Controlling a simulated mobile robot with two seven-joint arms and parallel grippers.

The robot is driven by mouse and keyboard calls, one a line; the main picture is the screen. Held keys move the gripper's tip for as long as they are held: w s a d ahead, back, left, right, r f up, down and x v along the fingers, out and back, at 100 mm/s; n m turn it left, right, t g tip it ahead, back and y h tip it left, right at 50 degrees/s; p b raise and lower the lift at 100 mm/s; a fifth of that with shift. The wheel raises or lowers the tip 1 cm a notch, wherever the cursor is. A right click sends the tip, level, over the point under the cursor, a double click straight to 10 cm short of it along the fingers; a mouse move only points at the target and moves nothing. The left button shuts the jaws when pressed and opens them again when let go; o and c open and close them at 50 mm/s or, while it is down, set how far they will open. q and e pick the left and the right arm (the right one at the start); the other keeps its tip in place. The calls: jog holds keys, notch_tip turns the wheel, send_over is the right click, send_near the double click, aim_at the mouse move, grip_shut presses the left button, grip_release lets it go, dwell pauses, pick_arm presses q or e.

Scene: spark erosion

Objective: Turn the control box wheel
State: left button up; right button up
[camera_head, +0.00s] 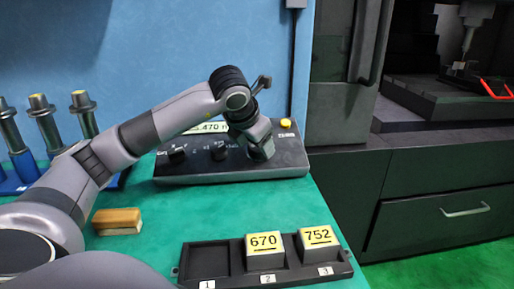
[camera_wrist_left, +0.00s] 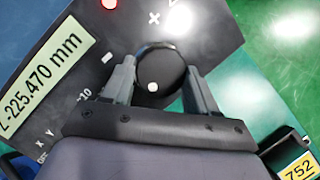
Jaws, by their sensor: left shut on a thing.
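The control box (camera_head: 240,168) is a dark sloped console at the back of the green bench. Its display (camera_wrist_left: 45,75) reads L-225.470 mm in the left wrist view. The black round wheel (camera_wrist_left: 160,70) with a white dot lies between the two fingers of my left gripper (camera_wrist_left: 158,88), which is shut on it. In the head view my left gripper (camera_head: 262,150) is over the right part of the box, and it hides the wheel. My right gripper is in neither view.
A black tray (camera_head: 205,262) at the front holds blocks marked 670 (camera_head: 264,262) and 752 (camera_head: 318,256); its first slot is empty. A wooden brush-like block (camera_head: 117,221) and several blue-based tool holders (camera_head: 45,125) are at left. A dark machine (camera_head: 430,150) stands right.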

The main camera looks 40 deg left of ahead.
pick_arm(q)
jog(key=shift+s+d+f+n, duration=0.15)
jog(key=shift+f+n, duration=0.2)
jog(key=shift+n, duration=0.25)
jog(key=shift+b, duration=0.3)
jog(key=o, duration=1.1)
jog(key=shift+c, duration=0.2)
jog(key=shift+r, duration=0.1)
jog(key=shift+r, duration=0.1)
jog(key=shift+r, duration=0.2)
jog(key=v, duration=0.6)
jog(key=shift+s+d+r+p, duration=0.15)
jog(key=shift+s+r+p, duration=0.05)
jog(key=shift+p, duration=0.1)
